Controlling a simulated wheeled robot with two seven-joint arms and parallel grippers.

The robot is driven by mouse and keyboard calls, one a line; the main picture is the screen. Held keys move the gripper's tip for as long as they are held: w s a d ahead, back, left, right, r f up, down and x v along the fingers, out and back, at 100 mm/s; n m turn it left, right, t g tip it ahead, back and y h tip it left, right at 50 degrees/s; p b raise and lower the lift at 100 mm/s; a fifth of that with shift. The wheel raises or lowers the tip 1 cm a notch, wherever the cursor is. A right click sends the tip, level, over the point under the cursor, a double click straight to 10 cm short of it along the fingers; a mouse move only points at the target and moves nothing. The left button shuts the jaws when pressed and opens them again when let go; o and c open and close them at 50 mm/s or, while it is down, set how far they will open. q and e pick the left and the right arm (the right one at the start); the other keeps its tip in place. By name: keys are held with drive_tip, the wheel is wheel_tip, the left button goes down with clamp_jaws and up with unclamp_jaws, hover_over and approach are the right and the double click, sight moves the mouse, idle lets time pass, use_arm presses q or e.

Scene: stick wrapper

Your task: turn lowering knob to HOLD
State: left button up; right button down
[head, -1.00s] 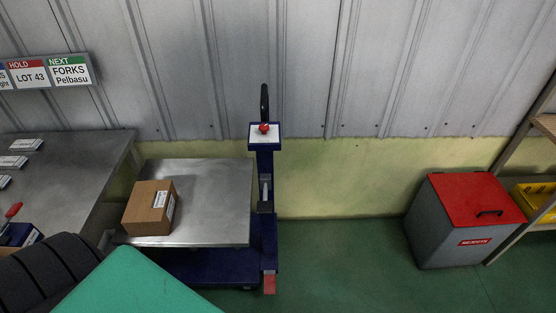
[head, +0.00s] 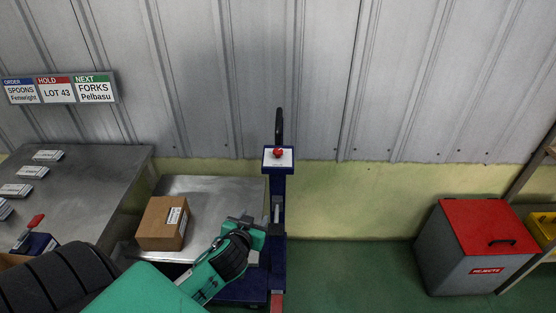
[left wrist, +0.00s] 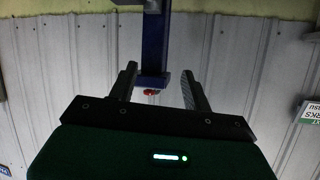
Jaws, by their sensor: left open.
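The lowering knob (head: 278,153) is a small red knob on the white-topped head (head: 290,160) of a blue lift-table column. In the left wrist view the red knob (left wrist: 150,92) shows between and beyond my fingers, under the blue column. My left gripper (left wrist: 160,80) is open and empty, with a gap to the knob. In the head view my left gripper (head: 250,230) is below the knob, in front of the column, with its fingertips hard to make out. The knob's setting and any HOLD mark are too small to read. My right gripper is not in view.
A brown box (head: 163,223) sits on the steel lift platform (head: 225,188). A steel bench (head: 95,175) with labels stands at left. A grey bin with a red lid (head: 480,222) stands at right. The floor between column and bin is clear. A black handle (head: 279,125) rises behind the knob.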

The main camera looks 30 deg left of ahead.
sight(276, 153)
use_arm(q)
drive_tip(key=w+a+r+m+t+h, duration=0.1)
drive_tip(key=w+a+r+t, duration=0.1)
drive_tip(key=w+r+t, duration=0.15)
drive_tip(key=w+a+r+t+h, duration=0.1)
drive_tip(key=w+a+r+t, duration=0.1)
drive_tip(key=w+r, duration=0.2)
drive_tip(key=w+p, duration=0.1)
drive_tip(key=w, duration=0.3)
drive_tip(key=w+a+p, duration=0.1)
drive_tip(key=w, duration=0.4)
drive_tip(key=w+p, duration=0.1)
drive_tip(key=w, duration=0.4)
drive_tip(key=shift+a+r+p, duration=0.15)
drive_tip(key=shift+a+p, duration=0.15)
drive_tip(key=c, duration=0.9)
